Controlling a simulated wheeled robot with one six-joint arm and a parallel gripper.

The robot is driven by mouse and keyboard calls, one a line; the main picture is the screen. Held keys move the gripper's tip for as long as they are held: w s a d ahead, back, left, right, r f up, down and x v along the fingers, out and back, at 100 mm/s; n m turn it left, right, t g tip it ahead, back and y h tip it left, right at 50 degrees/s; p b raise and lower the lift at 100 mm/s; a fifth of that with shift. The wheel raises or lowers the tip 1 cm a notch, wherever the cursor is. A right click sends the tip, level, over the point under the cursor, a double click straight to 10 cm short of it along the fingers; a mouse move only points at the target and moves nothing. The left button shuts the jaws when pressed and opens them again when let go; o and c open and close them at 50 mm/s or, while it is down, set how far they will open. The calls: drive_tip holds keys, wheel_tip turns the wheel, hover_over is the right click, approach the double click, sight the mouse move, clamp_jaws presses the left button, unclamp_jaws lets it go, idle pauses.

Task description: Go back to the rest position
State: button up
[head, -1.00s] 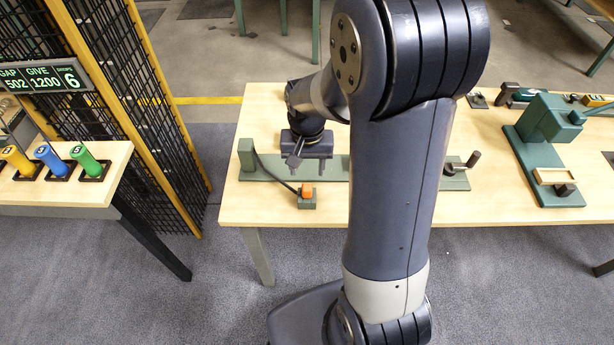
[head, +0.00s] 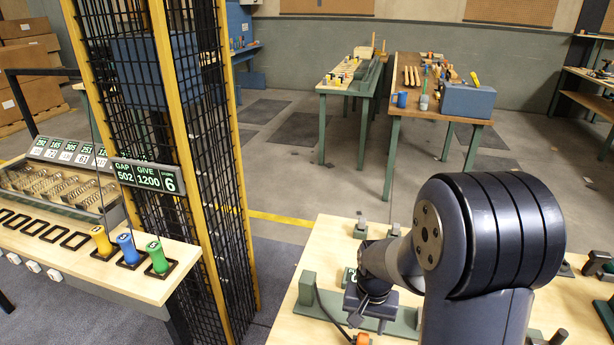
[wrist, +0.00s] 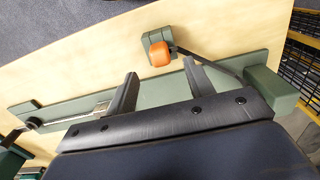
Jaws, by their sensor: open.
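My gripper (head: 370,314) is over the wooden bench on the right in the head view, beside the large joint of my own arm. In the wrist view my gripper (wrist: 161,71) has its two fingers apart with nothing between them. Below it is a long green fixture (wrist: 155,93) with a green end block (wrist: 271,88). A small green block with an orange button (wrist: 160,54) lies just beyond the fingertips, apart from them. Part of the fixture is hidden by the gripper body and my arm.
A black mesh panel with yellow posts (head: 192,120) stands left of the bench.

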sight(364, 338)
wheel_tip(364, 338, down, 6)
drive_tip(key=shift+f, duration=0.1)
drive_tip(key=shift+r+p, duration=0.4)
drive_tip(key=shift+r, duration=0.15)
drive_tip(key=shift+f, duration=0.15)
drive_tip(key=shift+f+b, duration=0.25)
drive_tip(key=shift+b, duration=0.3)
wheel_tip(364, 338, up, 11)
wheel_tip(364, 338, down, 11)
drive_tip(key=shift+f, duration=0.15)
wheel_tip(364, 338, up, 4)
drive_tip(key=p, duration=0.4)
drive_tip(key=shift+r, duration=0.25)
wheel_tip(364, 338, up, 5)
drive_tip(key=p, duration=0.5)
